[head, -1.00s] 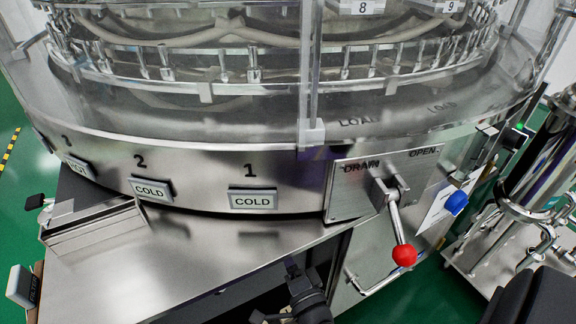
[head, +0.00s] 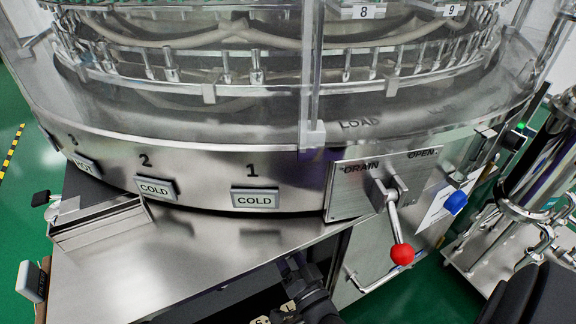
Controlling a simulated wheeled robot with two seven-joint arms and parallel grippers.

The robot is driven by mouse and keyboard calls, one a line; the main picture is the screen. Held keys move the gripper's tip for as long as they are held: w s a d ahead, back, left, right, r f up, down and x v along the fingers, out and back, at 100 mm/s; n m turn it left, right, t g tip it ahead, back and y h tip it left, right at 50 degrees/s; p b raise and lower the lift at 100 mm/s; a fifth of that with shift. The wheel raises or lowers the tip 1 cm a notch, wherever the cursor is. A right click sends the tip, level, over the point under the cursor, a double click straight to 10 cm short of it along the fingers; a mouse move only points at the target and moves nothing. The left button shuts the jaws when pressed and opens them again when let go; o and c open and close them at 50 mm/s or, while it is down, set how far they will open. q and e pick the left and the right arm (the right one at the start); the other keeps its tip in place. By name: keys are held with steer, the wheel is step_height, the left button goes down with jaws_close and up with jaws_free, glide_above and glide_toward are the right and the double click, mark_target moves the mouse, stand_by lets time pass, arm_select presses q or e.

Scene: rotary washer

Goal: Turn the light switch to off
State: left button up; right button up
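No control labelled as a light switch can be read in the head view. At the right of the round steel washer (head: 220,158) is a blue knob (head: 456,202), beside a white paper sheet. Above it, a small dark control box (head: 484,143) sits on the washer's edge, with a small green light (head: 520,127) to its right. I cannot tell which of these is the switch. Dark jointed parts show at the bottom middle and bottom right, apart from these controls. No gripper fingertips can be made out.
A lever with a red ball (head: 402,254) sticks out from the DRAIN/OPEN plate (head: 350,195), left of the blue knob. A steel counter (head: 140,270) fills the lower left. A piped steel cart (head: 490,250) stands at right. Green floor shows between.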

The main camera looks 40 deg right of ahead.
arm_select(q)
steer(key=shift+w+f, duration=0.1)
arm_select(e)
steer(key=shift+s+f+n, duration=0.1)
steer(key=shift+f+n, duration=0.05)
steer(key=shift+n, duration=0.15)
steer(key=shift+d, duration=0.1)
steer(key=o, duration=1.1)
arm_select(q)
steer(key=shift+s, duration=0.35)
arm_select(e)
steer(key=shift+o, duration=0.6)
arm_select(q)
steer(key=s, duration=0.1)
steer(key=s+r+p, duration=0.2)
steer(key=shift+s, duration=0.25)
arm_select(e)
steer(key=v, duration=1)
arm_select(q)
steer(key=shift+f, duration=0.1)
